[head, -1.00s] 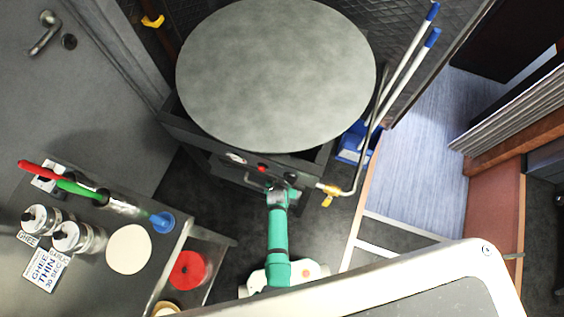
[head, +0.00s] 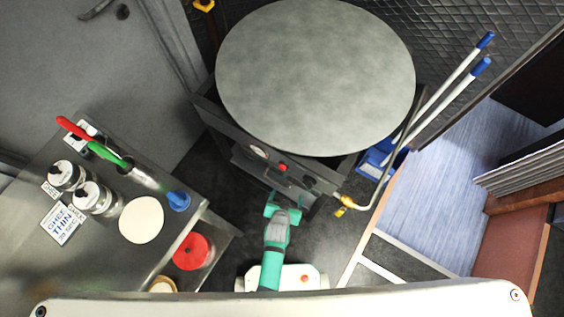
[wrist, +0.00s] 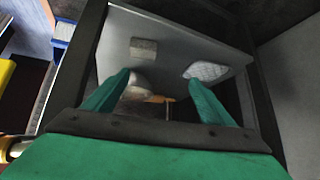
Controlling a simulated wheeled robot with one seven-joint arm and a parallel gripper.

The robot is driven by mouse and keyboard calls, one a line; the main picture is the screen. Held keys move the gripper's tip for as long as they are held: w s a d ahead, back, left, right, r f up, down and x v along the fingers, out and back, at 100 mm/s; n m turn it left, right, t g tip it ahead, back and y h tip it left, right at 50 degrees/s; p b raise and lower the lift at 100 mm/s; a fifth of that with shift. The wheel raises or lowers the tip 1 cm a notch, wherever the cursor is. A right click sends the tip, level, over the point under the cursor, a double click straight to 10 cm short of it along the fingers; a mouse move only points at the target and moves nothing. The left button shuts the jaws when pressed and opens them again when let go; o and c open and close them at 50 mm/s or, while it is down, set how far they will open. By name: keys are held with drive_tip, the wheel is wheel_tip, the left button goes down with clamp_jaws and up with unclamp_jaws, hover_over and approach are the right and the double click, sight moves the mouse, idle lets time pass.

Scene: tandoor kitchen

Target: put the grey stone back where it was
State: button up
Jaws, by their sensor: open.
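In the wrist view, a small grey-beige block (wrist: 144,49), which looks like the grey stone, lies on a pale grey shelf panel (wrist: 190,45) inside a dark frame. My gripper (wrist: 163,88) is open, with its two green fingers apart and pointing towards the shelf. The block is beyond the fingertips, apart from them and nearer the left finger. Nothing is visibly held. In the head view, my gripper (head: 284,208) is low in front of the griddle stand (head: 255,160); the block is not visible there.
A white mesh-like pad (wrist: 207,70) lies right of the block. A blurred rounded thing with an orange part (wrist: 157,98) shows between the fingers. The round griddle (head: 315,75) overhangs the stand. A gas pipe with a yellow valve (head: 343,204) is close right; a steel counter (head: 95,250) stands left.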

drive_tip(key=s+a+r+n+t, duration=0.1)
drive_tip(key=s+r, duration=0.4)
drive_tip(key=r, duration=0.7)
drive_tip(key=s+a+r+n+t+y, duration=0.1)
drive_tip(key=s+r+t, duration=0.2)
drive_tip(key=r, duration=0.9)
drive_tip(key=s+a+r+n+t+y, duration=0.1)
drive_tip(key=s+r+t, duration=0.2)
drive_tip(key=s+r, duration=0.5)
wheel_tip(320, 180, up, 5)
drive_tip(key=shift+f+n, duration=0.1)
drive_tip(key=shift+n, duration=0.3)
drive_tip(key=shift+c, duration=0.3)
